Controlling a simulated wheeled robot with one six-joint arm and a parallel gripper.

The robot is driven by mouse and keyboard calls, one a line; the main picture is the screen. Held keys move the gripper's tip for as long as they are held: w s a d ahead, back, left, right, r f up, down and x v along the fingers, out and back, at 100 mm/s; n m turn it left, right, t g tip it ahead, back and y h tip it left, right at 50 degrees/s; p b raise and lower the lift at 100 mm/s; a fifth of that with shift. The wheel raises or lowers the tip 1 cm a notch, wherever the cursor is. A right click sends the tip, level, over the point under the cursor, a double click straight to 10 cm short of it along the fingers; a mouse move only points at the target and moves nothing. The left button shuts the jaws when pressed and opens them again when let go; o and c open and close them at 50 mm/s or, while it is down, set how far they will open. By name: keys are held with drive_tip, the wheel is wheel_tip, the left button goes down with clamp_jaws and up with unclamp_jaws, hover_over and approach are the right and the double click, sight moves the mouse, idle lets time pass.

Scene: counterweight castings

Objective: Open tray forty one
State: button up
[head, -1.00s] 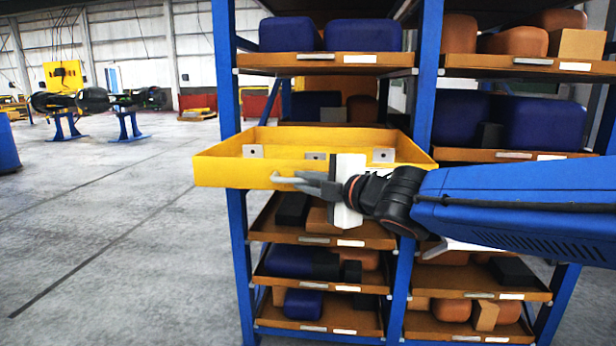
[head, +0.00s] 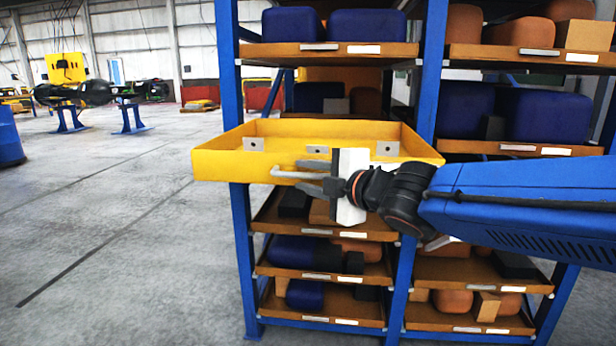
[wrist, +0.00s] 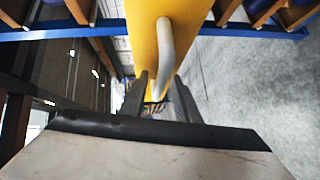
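The yellow tray (head: 225,167) stands pulled well out of the left rack bay at mid height. Three small grey plates with holes (head: 318,150) show inside it. Its pale bar handle (head: 284,174) is on the front face; it also shows in the wrist view (wrist: 165,45). My gripper (head: 298,177) is at the handle's right part, in front of the tray. Its two fingers are apart, one above and one below the bar. In the wrist view the fingers (wrist: 163,95) stand apart on either side of the handle's near end. My gripper hides part of the tray's front.
The blue rack (head: 239,260) holds brown trays (head: 330,58) of blue, orange and dark blocks above, below and to the right. The grey floor (head: 120,240) at left is open. A blue drum (head: 8,142) stands at the far left.

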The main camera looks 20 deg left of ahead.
drive_tip(key=v, duration=1.7)
drive_tip(key=shift+d, duration=0.2)
drive_tip(key=shift+s, duration=0.1)
